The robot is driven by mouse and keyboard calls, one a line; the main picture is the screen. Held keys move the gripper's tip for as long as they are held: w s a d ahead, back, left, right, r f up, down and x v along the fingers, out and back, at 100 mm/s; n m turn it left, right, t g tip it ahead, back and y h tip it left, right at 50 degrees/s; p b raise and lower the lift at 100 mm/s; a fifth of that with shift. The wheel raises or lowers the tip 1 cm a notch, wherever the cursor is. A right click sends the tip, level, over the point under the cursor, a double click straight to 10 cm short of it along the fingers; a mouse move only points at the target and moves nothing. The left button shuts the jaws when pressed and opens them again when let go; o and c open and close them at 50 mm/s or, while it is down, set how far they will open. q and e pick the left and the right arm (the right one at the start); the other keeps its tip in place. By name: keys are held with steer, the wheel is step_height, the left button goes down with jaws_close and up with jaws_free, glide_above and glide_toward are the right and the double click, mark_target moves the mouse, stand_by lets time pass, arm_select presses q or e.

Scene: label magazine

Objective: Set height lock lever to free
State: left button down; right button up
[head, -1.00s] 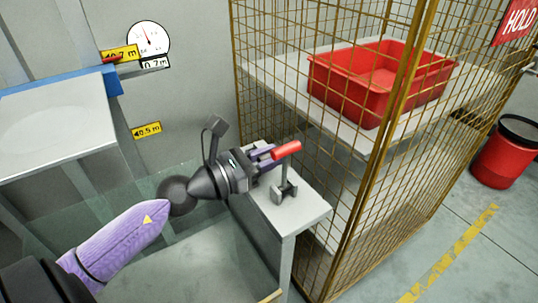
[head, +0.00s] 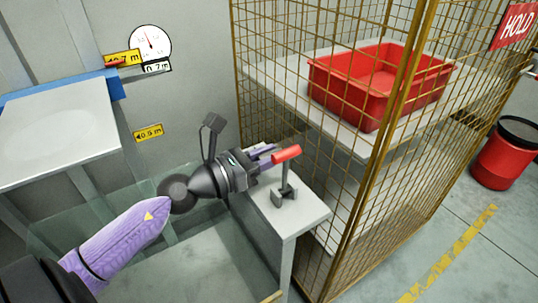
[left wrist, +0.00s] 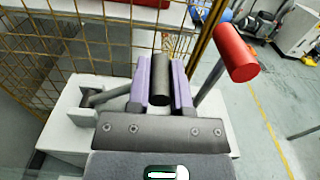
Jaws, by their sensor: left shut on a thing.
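My left gripper (head: 264,152) is over the grey pedestal beside the cage. Its purple fingers also show in the left wrist view (left wrist: 162,82), shut on a black cylindrical handle (left wrist: 161,80). A thin grey rod (left wrist: 104,97) runs from a bracket at the left towards the gripper; the gripper hides where it ends. A separate red handle (head: 286,153) stands just right of the fingertips on an upright grey stem. It also shows at the right in the left wrist view (left wrist: 236,52), apart from the fingers. No readable label tells which handle is the height lock lever. My right gripper is out of view.
The wire cage (head: 330,190) stands close behind the pedestal (head: 305,217), with a red bin (head: 350,100) on its shelf. A blue-edged platform (head: 60,125) and a round gauge (head: 150,43) are at the left. Open floor lies at the right.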

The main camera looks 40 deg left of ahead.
arm_select(q)
steer(key=r+n+p, duration=0.1)
steer(key=a+r+n+p, duration=0.1)
steer(key=shift+w+a+r+n, duration=0.1)
steer(key=shift+w+a+n, duration=0.05)
steer(key=shift+w+n, duration=0.15)
steer(key=shift+w+a+r+n+p, duration=0.35)
steer(key=shift+a+n+p, duration=0.45)
steer(key=shift+n, duration=0.45)
steer(key=shift+w+a+r+n+p, duration=0.2)
steer(key=shift+w+a+n+p, duration=0.15)
steer(key=shift+a+n+p, duration=0.7)
steer(key=shift+w+a+r+n+p, duration=0.35)
steer(key=shift+a+n, duration=0.35)
steer(key=shift+n, duration=0.8)
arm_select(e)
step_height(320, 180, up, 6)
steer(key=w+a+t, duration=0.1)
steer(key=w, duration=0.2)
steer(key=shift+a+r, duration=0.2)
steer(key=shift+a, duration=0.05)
arm_select(q)
steer(key=shift+f, duration=0.1)
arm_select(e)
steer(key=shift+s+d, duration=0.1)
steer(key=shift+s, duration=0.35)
